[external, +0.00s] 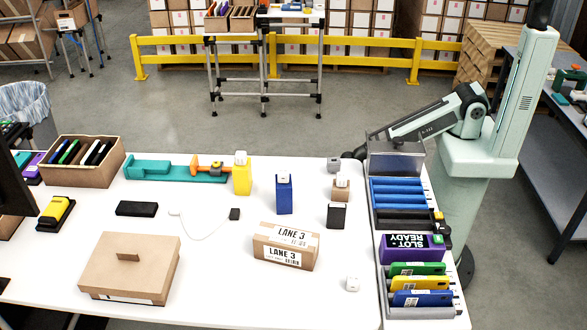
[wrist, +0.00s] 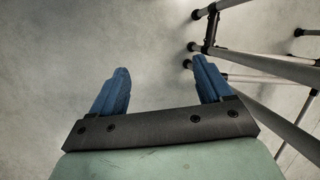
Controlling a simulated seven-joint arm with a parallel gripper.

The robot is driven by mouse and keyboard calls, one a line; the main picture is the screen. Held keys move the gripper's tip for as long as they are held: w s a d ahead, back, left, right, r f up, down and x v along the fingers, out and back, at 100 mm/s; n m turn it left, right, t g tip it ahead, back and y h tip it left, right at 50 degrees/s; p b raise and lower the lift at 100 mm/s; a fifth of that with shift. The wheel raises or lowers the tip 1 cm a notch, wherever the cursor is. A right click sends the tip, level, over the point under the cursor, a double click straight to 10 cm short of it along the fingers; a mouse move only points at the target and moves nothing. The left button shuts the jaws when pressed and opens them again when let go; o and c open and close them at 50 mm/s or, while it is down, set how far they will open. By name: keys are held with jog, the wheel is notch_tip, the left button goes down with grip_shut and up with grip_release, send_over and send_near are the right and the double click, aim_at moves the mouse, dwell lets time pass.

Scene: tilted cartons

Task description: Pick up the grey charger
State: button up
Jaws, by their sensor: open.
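A small grey block (external: 334,165), which looks like the grey charger, sits near the back right of the white table in the external view. It stands just behind a small cardboard block with a white cube on top (external: 341,183). My gripper (wrist: 160,65) shows in the wrist view with its two blue fingers wide apart and nothing between them. Only bare floor and metal legs lie beyond the fingers there; the charger is not in that view. In the external view my arm reaches to the table's back right, and the fingers cannot be made out.
White cubes top a yellow block (external: 242,178) and a blue block (external: 284,196); another white cube (external: 352,284) lies near the front. A black block (external: 336,216), a LANE 3 carton (external: 286,246) and a slotted rack (external: 420,312) stand nearby.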

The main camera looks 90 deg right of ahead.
jog(key=w+a+r+n+t+y, duration=0.1)
jog(key=w+a+r+n+t, duration=0.2)
jog(key=w+r, duration=0.95)
jog(key=w+a+r+n+t+y, duration=0.1)
jog(key=w+a+r+n+t, duration=0.3)
jog(key=w+r, duration=0.9)
notch_tip(320, 180, up, 26)
jog(key=n+g+h, duration=0.3)
jog(key=n+g, duration=0.1)
jog(key=n, duration=0.6)
send_over(334, 164)
jog(key=d, duration=0.1)
notch_tip(334, 164, down, 8)
jog(key=shift+w+d, duration=0.1)
jog(key=shift+d, duration=0.05)
jog(key=shift+d+f, duration=0.2)
jog(key=shift+f, duration=2.45)
jog(key=shift+c, duration=0.2)
